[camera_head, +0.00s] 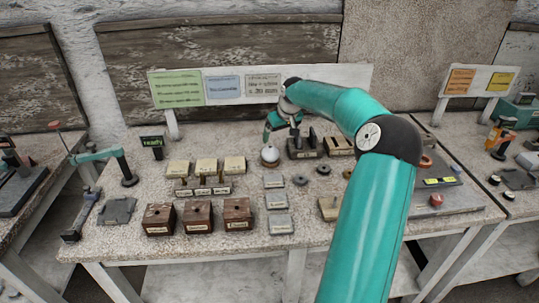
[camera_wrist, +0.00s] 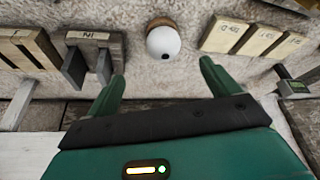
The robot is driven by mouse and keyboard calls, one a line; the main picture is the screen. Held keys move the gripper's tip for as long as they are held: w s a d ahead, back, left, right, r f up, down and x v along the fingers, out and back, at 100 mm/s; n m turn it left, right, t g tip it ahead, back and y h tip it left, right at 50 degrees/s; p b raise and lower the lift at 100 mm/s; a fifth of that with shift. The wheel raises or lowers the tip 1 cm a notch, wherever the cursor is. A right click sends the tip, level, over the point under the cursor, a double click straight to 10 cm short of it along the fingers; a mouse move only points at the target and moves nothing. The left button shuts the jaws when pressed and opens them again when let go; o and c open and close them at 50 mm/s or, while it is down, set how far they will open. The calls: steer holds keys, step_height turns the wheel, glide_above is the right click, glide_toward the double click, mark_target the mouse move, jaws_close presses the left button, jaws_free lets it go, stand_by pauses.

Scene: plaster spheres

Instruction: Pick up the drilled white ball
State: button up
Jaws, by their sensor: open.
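The white ball (camera_wrist: 163,42) sits on a small brown base on the bench. A dark drilled hole shows on its side facing the wrist camera. It also shows in the head view as a small pale ball (camera_head: 269,154) near the bench's middle. My gripper (camera_wrist: 162,74) is open and empty, its two green fingers apart. In the wrist view the ball lies beyond the fingertips, roughly centred between them and not touching. In the head view my gripper (camera_head: 281,133) is just above and behind the ball.
Dark slotted blocks (camera_head: 304,149) stand right of the ball. Pale labelled blocks (camera_head: 206,166) and brown wooden blocks (camera_head: 198,216) stand to its left. Flat grey pieces (camera_head: 277,201) lie in front. A sign board (camera_head: 237,85) rises behind. Some bare bench lies around the ball.

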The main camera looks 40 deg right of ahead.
mark_target(272, 149)
steer(key=x, duration=1.2)
steer(key=shift+w+a+f, duration=0.25)
steer(key=shift+w+f, duration=0.05)
steer(key=shift+w, duration=0.05)
steer(key=c, duration=1.1)
steer(key=shift+c, duration=0.4)
steer(key=shift+r, duration=0.15)
